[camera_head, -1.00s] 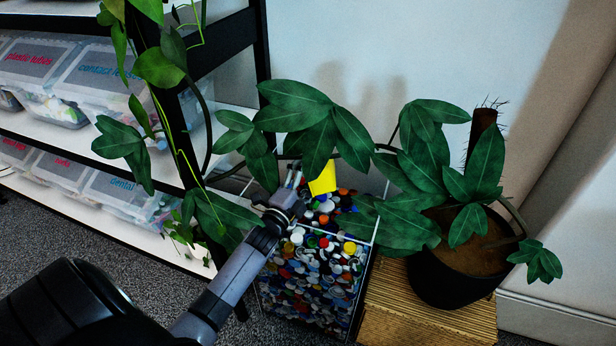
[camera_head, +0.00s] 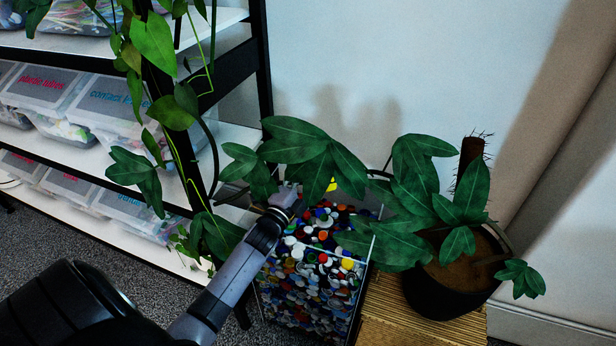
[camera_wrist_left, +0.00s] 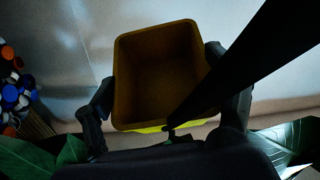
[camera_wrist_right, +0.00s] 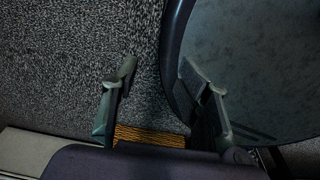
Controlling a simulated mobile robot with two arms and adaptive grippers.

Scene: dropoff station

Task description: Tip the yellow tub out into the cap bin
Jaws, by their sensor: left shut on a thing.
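My left gripper (camera_wrist_left: 165,100) is shut on the yellow tub (camera_wrist_left: 155,62), with a finger on each side. In the left wrist view I look into its open mouth; the inside is shaded and looks empty. In the head view my left gripper (camera_head: 288,194) is over the back left of the cap bin (camera_head: 310,290), partly behind leaves. Most of the tub is hidden there; a small yellow patch beside the leaf may be part of it. The clear-sided bin is full of coloured caps. My right gripper (camera_wrist_right: 165,88) is open and empty, above the floor.
A potted plant (camera_head: 450,272) stands right of the bin on a woven mat (camera_head: 400,315); its broad leaves hang over the bin's back. A shelf rack with labelled clear boxes (camera_head: 115,105) and a trailing vine is at left. A white wall (camera_head: 340,60) is behind.

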